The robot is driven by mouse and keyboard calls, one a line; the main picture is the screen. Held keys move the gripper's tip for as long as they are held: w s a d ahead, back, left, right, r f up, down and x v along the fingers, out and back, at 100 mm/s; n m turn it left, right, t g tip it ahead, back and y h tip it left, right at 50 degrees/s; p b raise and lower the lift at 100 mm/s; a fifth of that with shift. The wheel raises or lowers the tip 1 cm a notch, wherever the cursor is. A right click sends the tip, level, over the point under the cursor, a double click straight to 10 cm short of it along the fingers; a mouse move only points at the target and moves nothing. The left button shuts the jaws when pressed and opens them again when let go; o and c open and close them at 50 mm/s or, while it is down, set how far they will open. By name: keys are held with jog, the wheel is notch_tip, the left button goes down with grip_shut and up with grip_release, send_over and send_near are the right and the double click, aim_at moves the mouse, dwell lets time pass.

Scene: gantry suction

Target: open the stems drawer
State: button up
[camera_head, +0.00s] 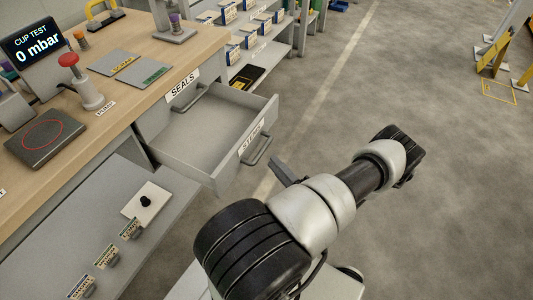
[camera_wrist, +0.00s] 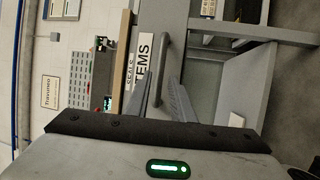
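The stems drawer (camera_head: 205,145) is a light grey drawer, pulled well out of the bench in the head view. Its visible inside is empty. Its front carries a STEMS label (camera_head: 252,136) and a grey bar handle (camera_head: 259,151). My gripper (camera_head: 282,170) is just right of the handle in the head view, partly hidden behind my arm. In the wrist view my gripper (camera_wrist: 161,82) has its two fingers apart with nothing between them. The handle (camera_wrist: 164,58) lies just beyond the fingertips, and the STEMS label (camera_wrist: 143,62) is to its left.
The seals drawer (camera_head: 184,86) above is shut. The wooden worktop (camera_head: 125,97) holds a cup test display (camera_head: 37,45) and a red-knobbed device (camera_head: 91,95). Shelves with small boxes (camera_head: 250,38) stand behind. A lower shelf (camera_head: 165,185) is below.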

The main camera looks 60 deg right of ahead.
jog(key=v, duration=1)
jog(key=shift+w, duration=0.1)
